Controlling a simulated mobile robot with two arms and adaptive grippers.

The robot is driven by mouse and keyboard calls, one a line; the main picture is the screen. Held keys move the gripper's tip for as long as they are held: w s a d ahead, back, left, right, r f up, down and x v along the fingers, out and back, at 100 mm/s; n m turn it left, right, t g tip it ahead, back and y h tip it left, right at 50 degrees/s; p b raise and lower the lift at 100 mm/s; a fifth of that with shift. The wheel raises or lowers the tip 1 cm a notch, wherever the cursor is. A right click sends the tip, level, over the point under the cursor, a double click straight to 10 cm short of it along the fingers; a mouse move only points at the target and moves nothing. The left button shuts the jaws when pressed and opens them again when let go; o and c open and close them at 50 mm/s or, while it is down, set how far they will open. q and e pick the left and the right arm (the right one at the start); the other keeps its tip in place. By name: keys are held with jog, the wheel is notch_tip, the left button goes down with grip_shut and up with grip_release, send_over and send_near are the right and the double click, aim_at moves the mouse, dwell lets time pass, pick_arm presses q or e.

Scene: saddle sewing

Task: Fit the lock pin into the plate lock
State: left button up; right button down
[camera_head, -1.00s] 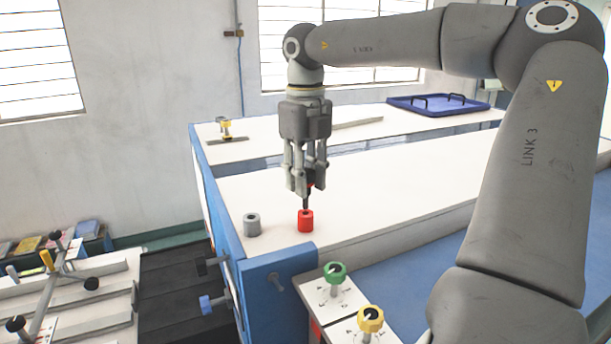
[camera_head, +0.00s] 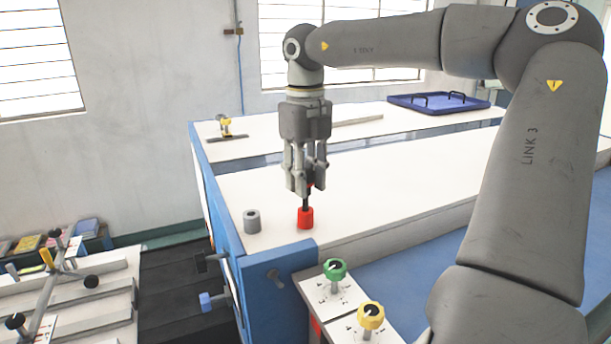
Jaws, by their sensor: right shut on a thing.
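My right gripper (camera_head: 306,192) points straight down over the front left of the white table top and is shut on the lock pin (camera_head: 306,200). The pin is a thin dark shaft with a bit of red showing between the fingers. It is upright. Directly below is a red cylinder (camera_head: 305,219) standing on the white top, which looks like the plate lock. The pin's lower end meets the top of the red cylinder; I cannot tell how deep it sits. A grey hollow cylinder (camera_head: 252,222) stands to the left, apart from the gripper. My left gripper is not in view.
The white table top (camera_head: 400,178) is clear to the right. A blue tray (camera_head: 438,103) lies at the back right. A green knob (camera_head: 335,269) and a yellow knob (camera_head: 371,316) stand in front.

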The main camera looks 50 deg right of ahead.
jog(key=shift+s+f+b, duration=0.1)
jog(key=shift+f+b, duration=1.15)
jog(key=shift+f, duration=0.55)
jog(key=c, duration=1)
grip_release()
jog(key=shift+c, duration=0.2)
jog(key=shift+r, duration=0.25)
notch_tip(320, 180, up, 12)
jog(key=shift+f, duration=0.25)
